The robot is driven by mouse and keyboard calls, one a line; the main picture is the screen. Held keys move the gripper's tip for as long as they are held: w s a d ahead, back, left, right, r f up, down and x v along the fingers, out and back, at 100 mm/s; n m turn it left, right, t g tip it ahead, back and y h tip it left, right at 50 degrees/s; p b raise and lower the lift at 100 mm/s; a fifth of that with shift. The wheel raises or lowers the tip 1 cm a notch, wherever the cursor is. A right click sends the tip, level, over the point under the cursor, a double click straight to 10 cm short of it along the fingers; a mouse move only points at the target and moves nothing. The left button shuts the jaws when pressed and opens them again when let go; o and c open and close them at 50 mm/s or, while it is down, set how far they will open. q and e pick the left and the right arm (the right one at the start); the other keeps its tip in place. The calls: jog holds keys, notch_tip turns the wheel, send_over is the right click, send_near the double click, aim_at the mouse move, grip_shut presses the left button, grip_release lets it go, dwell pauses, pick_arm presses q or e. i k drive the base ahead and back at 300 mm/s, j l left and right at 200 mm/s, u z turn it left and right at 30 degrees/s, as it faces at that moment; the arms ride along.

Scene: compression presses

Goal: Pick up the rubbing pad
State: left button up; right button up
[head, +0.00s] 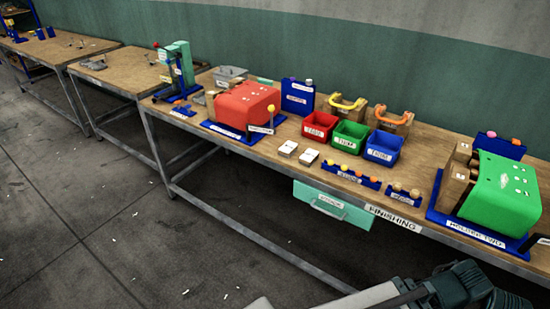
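No object can be read for certain as the rubbing pad; the small labels are too blurred. Two small white-topped blocks (308,157) lie side by side on the near part of the bench, in front of the red bin (319,126). Two blue holders with round-topped pieces (352,175) stand to their right, near the front edge. Neither gripper's fingers show. Part of my arm, with white and dark teal links, shows at the bottom right, below and in front of the bench.
The long wooden bench (250,158) carries a red machine (243,104) at left and a green machine (505,190) at right. Green (350,135) and blue (383,147) bins stand between. A teal drawer (332,205) hangs under the front edge. The floor in front is open.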

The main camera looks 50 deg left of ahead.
aim_at(309, 156)
jog(key=u, duration=1.55)
